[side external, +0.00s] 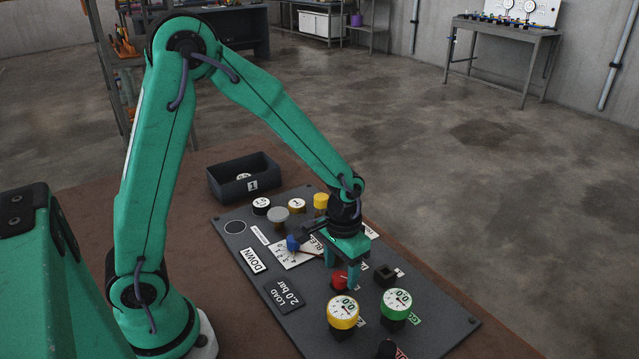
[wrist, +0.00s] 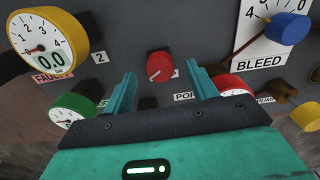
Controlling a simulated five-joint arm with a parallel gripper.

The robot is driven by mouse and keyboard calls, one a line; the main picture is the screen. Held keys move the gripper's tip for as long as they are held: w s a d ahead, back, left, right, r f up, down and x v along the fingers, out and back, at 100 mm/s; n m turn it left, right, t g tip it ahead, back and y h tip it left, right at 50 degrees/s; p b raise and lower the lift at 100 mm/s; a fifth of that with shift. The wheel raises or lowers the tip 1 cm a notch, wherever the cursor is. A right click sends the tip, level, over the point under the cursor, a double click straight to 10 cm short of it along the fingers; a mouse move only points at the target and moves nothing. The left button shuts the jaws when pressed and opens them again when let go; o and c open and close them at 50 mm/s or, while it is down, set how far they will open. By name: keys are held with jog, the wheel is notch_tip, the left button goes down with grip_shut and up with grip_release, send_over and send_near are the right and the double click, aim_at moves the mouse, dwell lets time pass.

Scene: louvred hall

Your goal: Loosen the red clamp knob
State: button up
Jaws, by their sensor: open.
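The red clamp knob (side external: 339,281) is a small round knob with a pale pointer line, on the dark grey panel (side external: 230,262). It shows whole in the wrist view (wrist: 160,66), near the middle. My gripper (side external: 343,268) points down right over the knob in the side view. In the wrist view its two green fingers (wrist: 160,80) are spread, one on each side of the knob, with visible gaps. The knob appears at or just beyond the fingertips; I cannot tell the exact depth. In the side view the fingers partly overlap the knob's surroundings.
A yellow gauge (side external: 342,312) and a green gauge (side external: 396,303) stand close in front of the knob. A black square block (side external: 385,276) is right of it. A blue-ended lever (side external: 293,243) lies left over the BLEED scale. A dark bin (side external: 243,179) sits behind the panel.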

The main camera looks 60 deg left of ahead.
aim_at(340, 276)
jog(key=shift+r, duration=1.75)
jog(key=shift+r, duration=0.15)
notch_tip(340, 276, up, 8)
jog(key=shift+f, duration=0.2)
